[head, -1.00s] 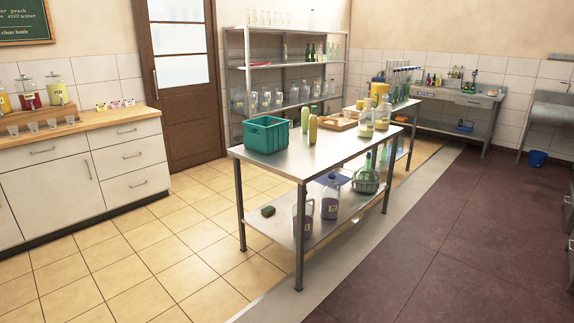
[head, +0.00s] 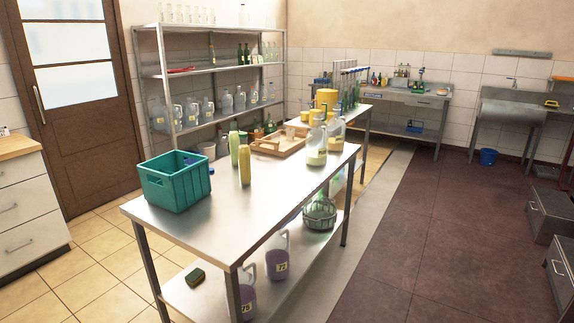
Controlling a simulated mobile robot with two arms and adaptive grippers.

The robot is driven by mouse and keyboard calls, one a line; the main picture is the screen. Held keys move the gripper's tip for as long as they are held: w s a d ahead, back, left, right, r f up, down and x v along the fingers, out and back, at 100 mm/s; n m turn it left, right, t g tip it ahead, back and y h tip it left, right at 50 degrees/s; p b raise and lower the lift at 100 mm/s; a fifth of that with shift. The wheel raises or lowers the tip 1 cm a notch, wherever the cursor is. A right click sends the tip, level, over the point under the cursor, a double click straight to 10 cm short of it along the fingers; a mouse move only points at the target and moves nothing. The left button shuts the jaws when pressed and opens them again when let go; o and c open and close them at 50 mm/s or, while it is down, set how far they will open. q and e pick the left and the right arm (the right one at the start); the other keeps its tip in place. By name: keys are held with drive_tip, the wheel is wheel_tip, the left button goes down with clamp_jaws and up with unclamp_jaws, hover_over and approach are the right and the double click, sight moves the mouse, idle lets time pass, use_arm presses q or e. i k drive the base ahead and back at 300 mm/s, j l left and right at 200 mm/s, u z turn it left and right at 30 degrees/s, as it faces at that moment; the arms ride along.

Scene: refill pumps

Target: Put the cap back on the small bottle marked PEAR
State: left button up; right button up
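No bottle label reading PEAR can be made out, and I cannot tell a loose cap. Small dark green bottles (head: 243,54) stand on the back shelf rack. Neither of my grippers is in view.
A teal crate (head: 175,185) sits on the table's near left. A wooden tray (head: 278,147) lies farther back. Jugs with purple contents (head: 278,262) and a green sponge (head: 195,277) are on the lower shelf.

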sight(234, 140)
drive_tip(key=i+l+u, duration=0.25)
drive_tip(key=i, duration=0.3)
drive_tip(key=i+l+u, duration=0.25)
drive_tip(key=i, duration=0.3)
drive_tip(key=j, duration=0.1)
